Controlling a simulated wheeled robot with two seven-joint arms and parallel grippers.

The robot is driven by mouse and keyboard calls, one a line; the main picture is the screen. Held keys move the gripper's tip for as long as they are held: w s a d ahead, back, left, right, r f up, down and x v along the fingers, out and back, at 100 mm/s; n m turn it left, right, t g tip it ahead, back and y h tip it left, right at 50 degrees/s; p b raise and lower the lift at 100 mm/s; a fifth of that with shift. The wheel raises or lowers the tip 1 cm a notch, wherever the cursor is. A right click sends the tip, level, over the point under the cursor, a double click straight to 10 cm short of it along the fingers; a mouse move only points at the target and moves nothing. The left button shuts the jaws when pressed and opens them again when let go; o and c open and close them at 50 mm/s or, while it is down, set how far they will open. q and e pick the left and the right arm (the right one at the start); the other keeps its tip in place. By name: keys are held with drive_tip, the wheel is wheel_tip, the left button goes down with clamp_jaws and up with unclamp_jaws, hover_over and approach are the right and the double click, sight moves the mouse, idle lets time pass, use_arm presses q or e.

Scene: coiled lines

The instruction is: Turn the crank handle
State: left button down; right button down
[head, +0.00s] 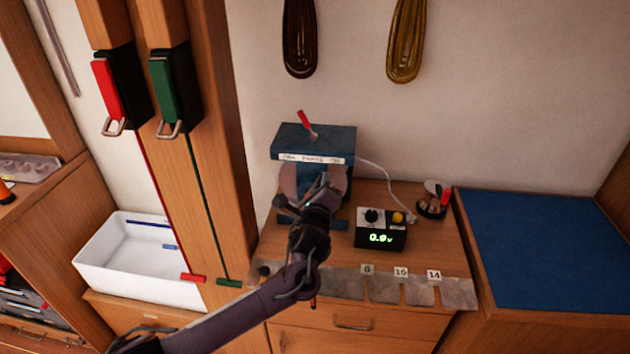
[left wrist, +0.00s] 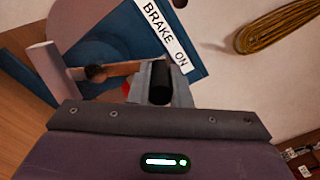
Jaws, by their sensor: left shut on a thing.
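A blue crank machine (head: 313,142) stands at the back of the wooden bench against the wall, with a red lever (head: 306,121) on top. In the left wrist view its label (left wrist: 165,35) reads "BRAKE ON". A brown crank arm (left wrist: 118,69) runs from a dark hub (left wrist: 95,73) toward my left gripper (left wrist: 160,85). The gripper is shut on the black crank handle (left wrist: 160,78), which sits between its fingers. In the head view my left gripper (head: 325,187) is in front of the machine and hides the handle. My right gripper is not in view.
A black meter box (head: 381,239) reading 0.9 V stands right of the machine, wired to it. A white basin (head: 140,265) is at left, a blue mat (head: 545,250) at right. Two coiled lines (head: 300,40) (head: 406,40) hang above. Red and green clamps (head: 107,90) (head: 162,90) hang on posts.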

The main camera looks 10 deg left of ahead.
use_arm(q)
drive_tip(key=shift+d+f+m, duration=0.35)
drive_tip(key=shift+d+m, duration=0.2)
drive_tip(key=shift+m, duration=0.25)
drive_tip(key=c, duration=1.3)
unclamp_jaws()
drive_tip(key=shift+c, duration=0.2)
drive_tip(key=shift+s, duration=0.1)
drive_tip(key=s+b, duration=0.1)
drive_tip(key=s, duration=0.6)
drive_tip(key=shift+s, duration=0.3)
drive_tip(key=shift+a, duration=0.1)
